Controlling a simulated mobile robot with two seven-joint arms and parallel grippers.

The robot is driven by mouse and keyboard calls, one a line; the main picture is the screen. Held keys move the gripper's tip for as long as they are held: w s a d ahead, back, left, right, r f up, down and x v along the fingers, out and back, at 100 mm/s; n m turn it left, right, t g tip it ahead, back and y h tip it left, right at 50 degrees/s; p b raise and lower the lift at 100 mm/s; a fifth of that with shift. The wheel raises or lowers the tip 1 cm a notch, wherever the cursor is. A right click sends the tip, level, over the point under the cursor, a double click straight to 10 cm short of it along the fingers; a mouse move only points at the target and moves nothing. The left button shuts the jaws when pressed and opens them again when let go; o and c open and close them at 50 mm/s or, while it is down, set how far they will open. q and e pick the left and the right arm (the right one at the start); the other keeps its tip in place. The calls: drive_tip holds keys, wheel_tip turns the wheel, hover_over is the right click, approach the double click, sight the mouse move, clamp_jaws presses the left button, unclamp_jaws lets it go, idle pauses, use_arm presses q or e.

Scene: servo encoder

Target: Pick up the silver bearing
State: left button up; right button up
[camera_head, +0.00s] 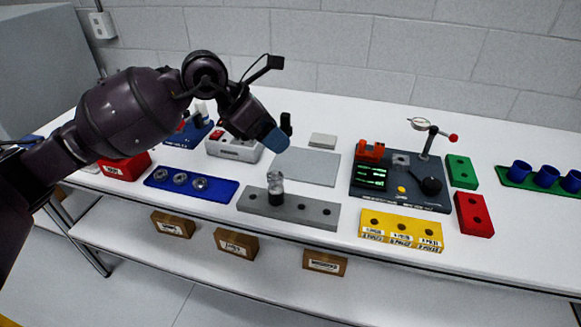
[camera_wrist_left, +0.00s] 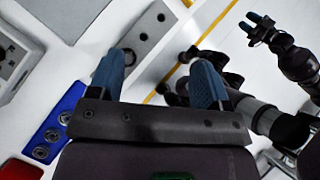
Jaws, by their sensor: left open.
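Several silver bearings sit in a row on the blue tray (camera_head: 225,190) at the left of the table, and the rightmost silver bearing (camera_head: 200,184) lies nearest the tray's middle. In the left wrist view, the bearings (camera_wrist_left: 64,118) show at the lower left on the blue tray (camera_wrist_left: 73,97), outside the jaws. My left gripper (camera_head: 279,133) is open and empty, held above the table behind and to the right of the tray. Its two blue fingers stand wide apart in the wrist view (camera_wrist_left: 157,75).
A grey block (camera_head: 315,212) holding a dark cylinder with a clear top (camera_head: 275,188) stands right of the blue tray. A red bin (camera_head: 125,167) is left of it. A grey device (camera_head: 233,147) stands behind it. A flat grey mat (camera_head: 306,167) lies near the middle.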

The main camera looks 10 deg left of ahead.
use_arm(q)
drive_tip(key=a+f+y, duration=0.3)
drive_tip(key=a+y, duration=0.1)
hover_over(272, 173)
drive_tip(key=s+a, duration=0.2)
wheel_tip(272, 173, down, 4)
drive_tip(key=shift+g, duration=0.3)
drive_tip(key=shift+w+x, duration=0.15)
drive_tip(key=shift+x, duration=1.45)
drive_tip(key=shift+w+x, duration=0.15)
drive_tip(key=shift+x, duration=1.5)
drive_tip(key=shift+r, duration=0.2)
drive_tip(key=c, duration=1)
